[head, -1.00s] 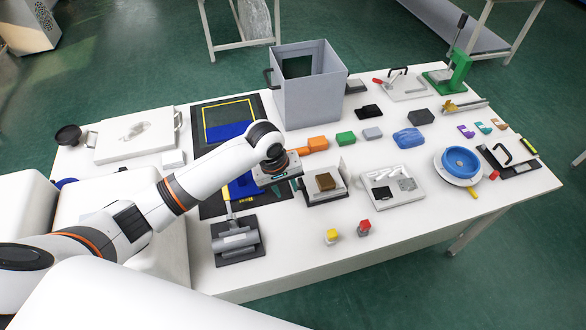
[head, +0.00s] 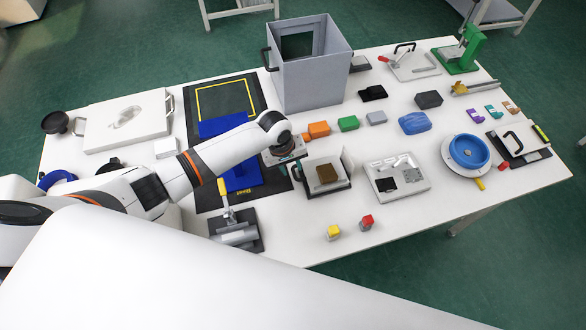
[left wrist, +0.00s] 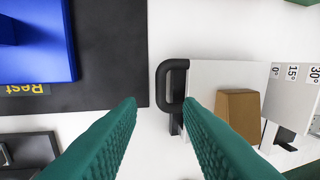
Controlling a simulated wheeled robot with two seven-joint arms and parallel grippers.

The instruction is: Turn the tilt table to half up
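The tilt table (head: 343,183) is a light plate on a dark base, with a brown block (head: 326,173) on it. In the left wrist view the plate (left wrist: 215,75) has a black loop handle (left wrist: 163,85) on its left side and 0°, 15° and 30° marks (left wrist: 293,73) at its right. The plate looks low; I cannot read its exact angle. My left gripper (head: 295,166) is at the handle side of the tilt table. In the wrist view its green fingers (left wrist: 160,104) are apart, with the handle around the gap between their tips; contact is unclear.
A dark mat with a blue part (head: 240,175) lies left of the tilt table. A grey open bin (head: 312,85) stands behind. Orange (head: 319,129) and green (head: 348,123) blocks lie just behind. A fixture plate (head: 412,188) is at right; yellow and red small pieces (head: 334,232) stand in front.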

